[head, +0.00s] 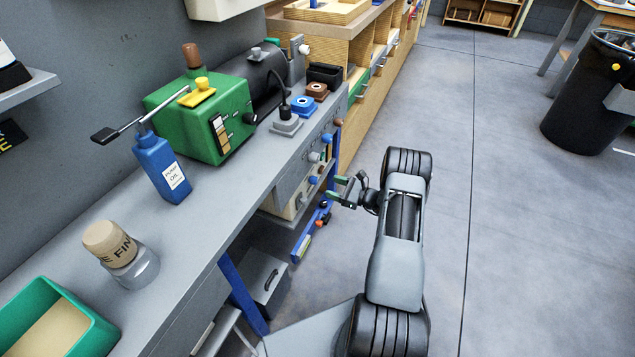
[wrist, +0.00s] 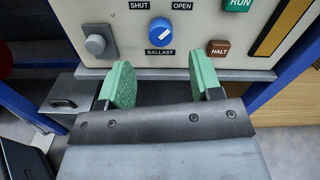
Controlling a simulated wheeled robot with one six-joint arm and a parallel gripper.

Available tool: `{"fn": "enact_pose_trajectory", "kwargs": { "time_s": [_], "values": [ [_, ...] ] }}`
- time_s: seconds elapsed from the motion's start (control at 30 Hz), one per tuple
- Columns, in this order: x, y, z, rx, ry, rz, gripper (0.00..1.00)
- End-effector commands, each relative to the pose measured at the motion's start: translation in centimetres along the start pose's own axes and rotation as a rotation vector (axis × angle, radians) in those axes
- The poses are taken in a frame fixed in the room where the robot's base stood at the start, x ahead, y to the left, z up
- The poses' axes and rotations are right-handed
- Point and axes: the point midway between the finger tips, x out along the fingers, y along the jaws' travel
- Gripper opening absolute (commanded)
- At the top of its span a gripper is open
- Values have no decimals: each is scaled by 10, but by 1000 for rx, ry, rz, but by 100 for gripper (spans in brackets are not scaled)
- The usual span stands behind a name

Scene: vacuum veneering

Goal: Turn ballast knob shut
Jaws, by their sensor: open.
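The ballast knob (wrist: 161,31) is a round blue knob with a white mark, on a pale panel (wrist: 125,55) in the wrist view. A BALLAST label sits below it, with SHUT at upper left and OPEN at upper right. The white mark slants toward the upper right, on the OPEN side. My gripper (wrist: 161,80) is open and empty, its two green pads apart, below and in front of the knob and not touching it. In the head view my gripper (head: 347,189) is beside the bench front; I cannot tell which small blue knob there is the ballast knob.
A grey knob (wrist: 96,45) sits left of the ballast knob. A green RUN button (wrist: 238,5) and a brown HALT button (wrist: 219,48) sit to its right. The bench (head: 190,240) holds a green pump (head: 205,115) and a blue oil bottle (head: 160,168).

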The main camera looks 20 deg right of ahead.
Motion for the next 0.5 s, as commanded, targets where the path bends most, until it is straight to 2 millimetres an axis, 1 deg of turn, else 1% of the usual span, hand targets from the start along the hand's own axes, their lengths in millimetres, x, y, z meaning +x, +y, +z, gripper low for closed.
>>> {"fn": "enact_pose_trajectory", "kwargs": {
  "time_s": [0.03, 0.2, 0.33, 0.5],
  "values": [
    [11, 1, -2, -2, 0, 4, 59],
    [40, 1, -2, -2, 1, 2, 59],
    [56, 0, -2, -2, 2, 1, 59],
    [69, 0, -1, -2, 3, -1, 59]
  ]
}}
